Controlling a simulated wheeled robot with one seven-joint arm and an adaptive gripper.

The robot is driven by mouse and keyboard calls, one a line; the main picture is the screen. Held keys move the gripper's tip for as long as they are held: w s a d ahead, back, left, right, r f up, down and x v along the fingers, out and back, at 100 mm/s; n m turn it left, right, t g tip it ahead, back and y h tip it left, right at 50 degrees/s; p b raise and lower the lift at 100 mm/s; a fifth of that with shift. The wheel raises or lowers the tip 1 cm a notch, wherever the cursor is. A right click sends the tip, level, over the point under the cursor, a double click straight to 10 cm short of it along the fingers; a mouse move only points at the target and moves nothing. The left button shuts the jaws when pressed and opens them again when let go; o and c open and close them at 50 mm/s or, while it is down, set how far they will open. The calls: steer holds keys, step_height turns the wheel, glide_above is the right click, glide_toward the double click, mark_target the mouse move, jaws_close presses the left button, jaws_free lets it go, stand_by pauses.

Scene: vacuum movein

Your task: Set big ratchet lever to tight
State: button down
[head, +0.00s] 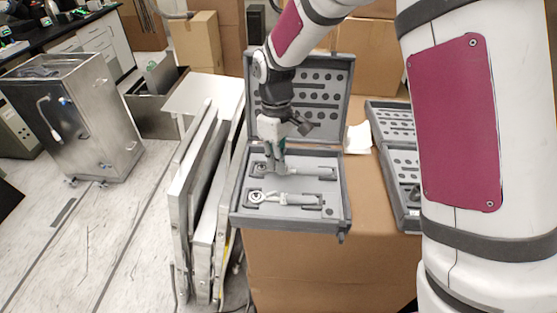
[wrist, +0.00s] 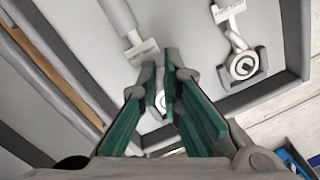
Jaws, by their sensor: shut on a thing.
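Two silvery ratchets lie side by side in the foam of an open grey case (head: 236,222). My gripper (head: 279,171) points down at the head end of the far ratchet (head: 312,172); the near ratchet (head: 285,198) lies free in front of it. In the wrist view, my gripper's green-sided fingers (wrist: 164,76) are close together over the far ratchet's head, with its handle (wrist: 120,18) running up and away. The fingers hide most of that head and its small lever, so the lever's setting cannot be read. The near ratchet's round head (wrist: 243,65) shows clear on the right.
The case's raised lid (head: 338,75) stands behind my gripper. The case sits on a cardboard box (head: 320,265). A second open tool case (head: 397,185) lies to the right, beside a white paper (head: 357,139). Folded metal panels (head: 205,205) stand close on the left.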

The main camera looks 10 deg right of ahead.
stand_by(0.4)
steer(key=c, duration=1.8)
jaws_free()
steer(key=shift+o, duration=0.2)
step_height(320, 180, up, 12)
steer(key=w, duration=0.1)
steer(key=shift+w, duration=0.15)
